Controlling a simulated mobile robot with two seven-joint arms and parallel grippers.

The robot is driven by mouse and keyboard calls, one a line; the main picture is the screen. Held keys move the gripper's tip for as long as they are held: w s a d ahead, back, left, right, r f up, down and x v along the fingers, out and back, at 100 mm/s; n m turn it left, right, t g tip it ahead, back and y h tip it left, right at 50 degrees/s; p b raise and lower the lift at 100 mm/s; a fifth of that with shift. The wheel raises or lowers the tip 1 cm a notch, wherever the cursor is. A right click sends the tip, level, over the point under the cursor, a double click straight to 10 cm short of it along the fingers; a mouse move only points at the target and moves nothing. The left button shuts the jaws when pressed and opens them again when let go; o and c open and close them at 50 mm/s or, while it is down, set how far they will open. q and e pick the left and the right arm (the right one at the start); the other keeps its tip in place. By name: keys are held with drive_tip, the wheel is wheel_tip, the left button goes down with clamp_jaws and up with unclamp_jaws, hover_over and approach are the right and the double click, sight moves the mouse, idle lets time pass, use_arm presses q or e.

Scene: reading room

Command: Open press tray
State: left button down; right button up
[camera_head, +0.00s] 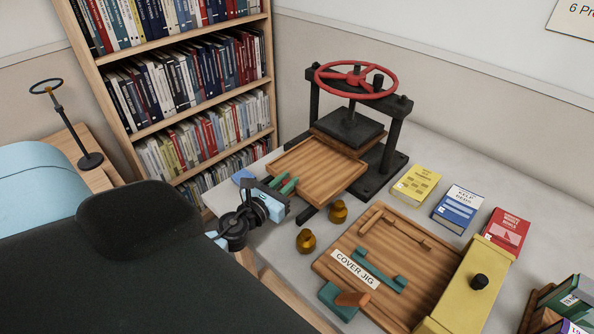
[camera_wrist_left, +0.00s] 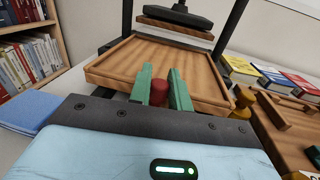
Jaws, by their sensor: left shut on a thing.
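The press (camera_head: 352,125) is a dark frame with a red handwheel (camera_head: 356,80) and a dark platen. Its wooden press tray (camera_head: 320,170) is a shallow, rimmed, empty tray that sticks out from the press toward the front left, its back end near the platen. My left gripper (camera_head: 284,184) is at the tray's front edge. In the left wrist view its green fingers (camera_wrist_left: 161,88) are shut on a red knob (camera_wrist_left: 158,93) at the front of the tray (camera_wrist_left: 165,62). My right gripper is not in view.
A wooden cover jig (camera_head: 400,245) with a yellow block lies at the right. Two brass knobs (camera_head: 306,241) stand in front of the tray. Yellow, blue and red books (camera_head: 458,207) lie behind the jig. A blue object (camera_head: 243,176) lies left of the gripper. A bookshelf (camera_head: 190,90) stands behind.

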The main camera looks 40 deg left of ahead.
use_arm(q)
drive_tip(key=shift+s+a, duration=0.15)
drive_tip(key=shift+s, duration=1.6)
drive_tip(key=c, duration=1.3)
unclamp_jaws()
drive_tip(key=shift+c, duration=0.2)
